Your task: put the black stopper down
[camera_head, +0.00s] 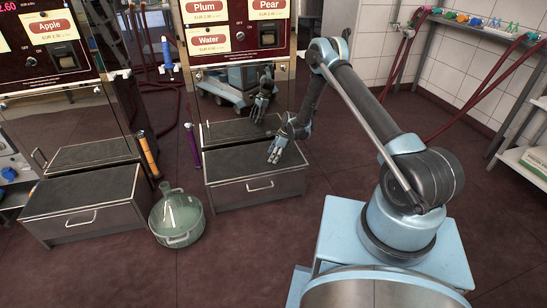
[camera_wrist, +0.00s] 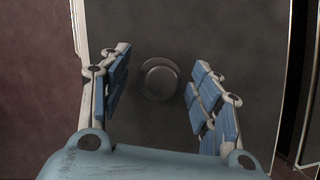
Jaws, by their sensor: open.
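The black stopper (camera_wrist: 160,79) shows in the wrist view as a dark round piece with a paler rim, on the dark top of the drawer box (camera_wrist: 150,25). My gripper (camera_wrist: 160,66) is open, with one finger on each side of the stopper and clear gaps between. In the head view my gripper (camera_head: 274,151) is low over the top of the right drawer box (camera_head: 256,190). The stopper cannot be made out there. How far the fingertips are above the box top is hard to tell.
A glass vessel in a clear pot (camera_head: 178,218) stands on the floor between the right box and the left drawer box (camera_head: 84,205). An orange nozzle (camera_head: 149,156) and a purple nozzle (camera_head: 193,148) hang near them. The dispenser fronts rise behind. Floor in front is clear.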

